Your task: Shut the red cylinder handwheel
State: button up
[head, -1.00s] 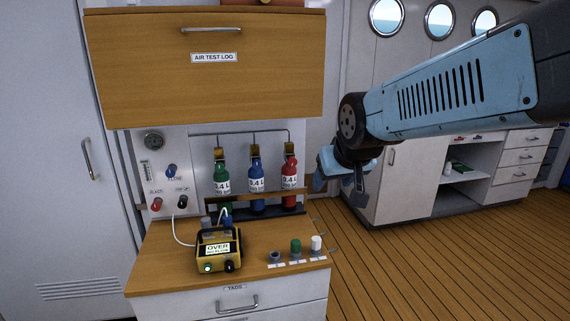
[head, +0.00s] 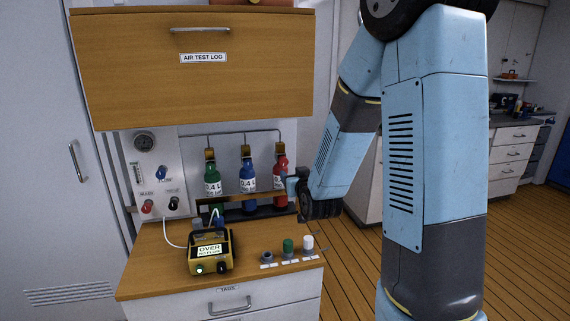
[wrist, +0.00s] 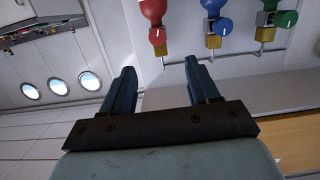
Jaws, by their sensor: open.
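The red cylinder (head: 280,172) stands at the right end of a row of three in the head view, its lower right partly covered by my gripper (head: 292,187). In the wrist view, which looks upside down, the red cylinder (wrist: 153,9) is at the top edge. Its round red handwheel (wrist: 158,36) sits beside a brass valve (wrist: 161,49). My gripper (wrist: 158,68) is open and empty; its two fingers point toward the red handwheel, apart from it. In the head view my wrist hides most of the fingers.
The blue cylinder (head: 247,172) and green cylinder (head: 212,178) stand just left; their blue handwheel (wrist: 221,26) and green handwheel (wrist: 288,19) show in the wrist view. A wooden rail (head: 232,199) crosses in front. A yellow meter (head: 209,253) stands on the counter. A wooden cabinet (head: 190,75) overhangs.

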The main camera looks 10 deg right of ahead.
aim_at(285, 162)
jog(key=shift+t, duration=0.8)
jog(key=w, duration=0.5)
jog(key=w+f, duration=0.1)
jog(key=w, duration=0.8)
jog(key=shift+w+d+f, duration=0.25)
jog(key=shift+w+f, duration=0.05)
jog(key=shift+f, duration=0.05)
jog(key=shift+c, duration=0.3)
jog(key=c, duration=0.9)
jog(key=shift+d, duration=0.3)
jog(key=shift+c, duration=0.3)
jog(key=shift+a, duration=0.15)
jog(key=shift+m, duration=0.4)
